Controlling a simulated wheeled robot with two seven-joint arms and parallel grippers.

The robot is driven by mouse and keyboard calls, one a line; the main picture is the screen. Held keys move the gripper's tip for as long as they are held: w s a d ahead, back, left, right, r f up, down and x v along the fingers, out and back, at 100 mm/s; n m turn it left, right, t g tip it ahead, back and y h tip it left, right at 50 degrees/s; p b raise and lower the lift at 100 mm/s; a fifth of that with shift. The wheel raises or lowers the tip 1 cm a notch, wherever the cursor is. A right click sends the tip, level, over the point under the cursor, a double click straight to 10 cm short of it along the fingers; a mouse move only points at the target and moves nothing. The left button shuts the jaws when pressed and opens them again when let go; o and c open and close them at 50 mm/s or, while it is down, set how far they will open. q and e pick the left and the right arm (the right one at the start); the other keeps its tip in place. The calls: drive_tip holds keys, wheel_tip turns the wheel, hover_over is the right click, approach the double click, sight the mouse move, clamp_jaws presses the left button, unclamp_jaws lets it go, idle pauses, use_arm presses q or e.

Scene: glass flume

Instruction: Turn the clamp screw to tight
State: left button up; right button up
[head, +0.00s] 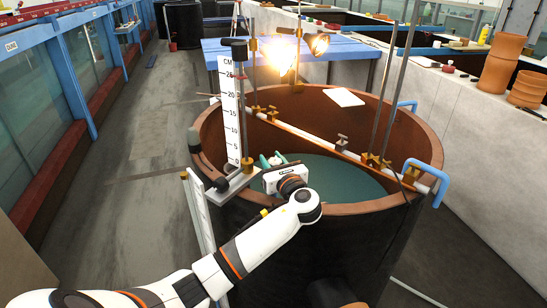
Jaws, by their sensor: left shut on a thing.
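My left gripper (274,159) reaches in from the lower left to the near rim of the round tank. The white scale (231,120) marked in CM stands upright on the stand's grey base plate (236,184).
The brown-rimmed tank (208,124) holds greenish water. A white rail (310,140) with brass clamps and upright rods crosses it. Bright lamps (280,58) hang above. A blue table (350,50) stands behind. The walkway (130,150) at left is clear.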

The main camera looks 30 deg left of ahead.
use_arm(q)
drive_tip(key=n+g+y, duration=0.2)
drive_tip(key=g, duration=0.2)
drive_tip(key=shift+s+n+p, duration=0.1)
drive_tip(key=shift+n+p, duration=0.2)
drive_tip(key=shift+n, duration=0.1)
drive_tip(key=n+g, duration=0.1)
drive_tip(key=g, duration=0.1)
drive_tip(key=shift+s+n+g+y, duration=0.15)
drive_tip(key=shift+n+g+y, duration=0.15)
drive_tip(key=shift+n+y, duration=0.1)
drive_tip(key=n+g, duration=0.1)
drive_tip(key=g, duration=0.1)
drive_tip(key=n+g+b, duration=0.1)
drive_tip(key=g, duration=0.1)
drive_tip(key=shift+s+f+n, duration=0.1)
drive_tip(key=shift+s+n, duration=0.1)
drive_tip(key=shift+n, duration=0.1)
drive_tip(key=shift+s+n+g+h+b, duration=0.2)
drive_tip(key=shift+n+g+b, duration=0.65)
drive_tip(key=shift+g, duration=0.5)
drive_tip(key=shift+s+n+g+h+b, duration=0.1)
drive_tip(key=shift+n+g+h+b, duration=0.1)
drive_tip(key=shift+n+g+b, duration=0.9)
drive_tip(key=shift+g+p, duration=0.3)
drive_tip(key=shift+g, duration=0.25)
drive_tip(key=o, duration=1)
